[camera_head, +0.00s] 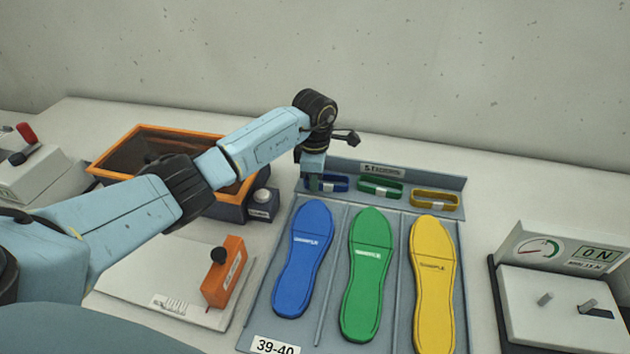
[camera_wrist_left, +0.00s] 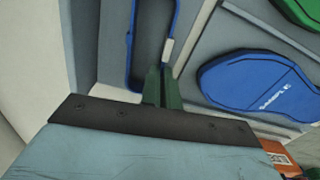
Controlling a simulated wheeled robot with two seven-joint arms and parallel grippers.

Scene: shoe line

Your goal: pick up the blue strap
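The blue strap (camera_head: 340,184) is a flat loop with a pale buckle, lying in the left slot at the back of the grey tray. In the left wrist view the blue strap (camera_wrist_left: 178,22) shows as a long loop, with its buckle just beyond my fingertips. My left gripper (camera_head: 313,187) points down at the strap's left end. Its green fingers (camera_wrist_left: 162,80) are close together at the strap's side. My right gripper is not in view.
A green strap (camera_head: 380,187) and a yellow strap (camera_head: 435,198) lie to the right in the same row. Blue (camera_head: 303,258), green (camera_head: 367,275) and yellow (camera_head: 433,285) insoles lie in front. An orange-rimmed bin (camera_head: 112,158) stands left, a gauge device (camera_head: 555,300) right.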

